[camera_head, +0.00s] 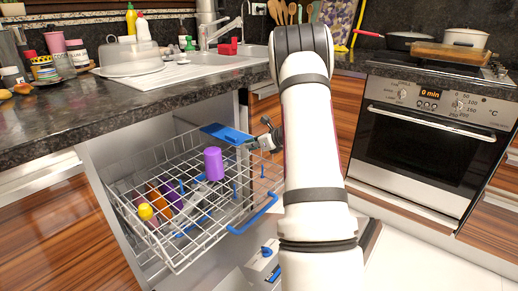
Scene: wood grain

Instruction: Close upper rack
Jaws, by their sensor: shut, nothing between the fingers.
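The upper rack (177,262) is a white wire dishwasher basket. It is pulled out from under the dark counter, with its wire front towards the lower middle of the picture. A purple cup (213,164) stands in it, with a yellow-topped item (146,212) and other coloured dishes. My gripper (268,138) is shut and empty near the rack's back right side, close to a blue flap (226,133). I cannot tell whether it touches the rack. My white arm rises in the middle and hides part of the rack's right side.
The dark counter edge (150,103) overhangs the rack's back. A blue handle-like piece (252,214) sits at the rack's right corner. Below it lies a lower white part (262,262). An oven (432,135) stands at the right. The floor (410,255) at the lower right is clear.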

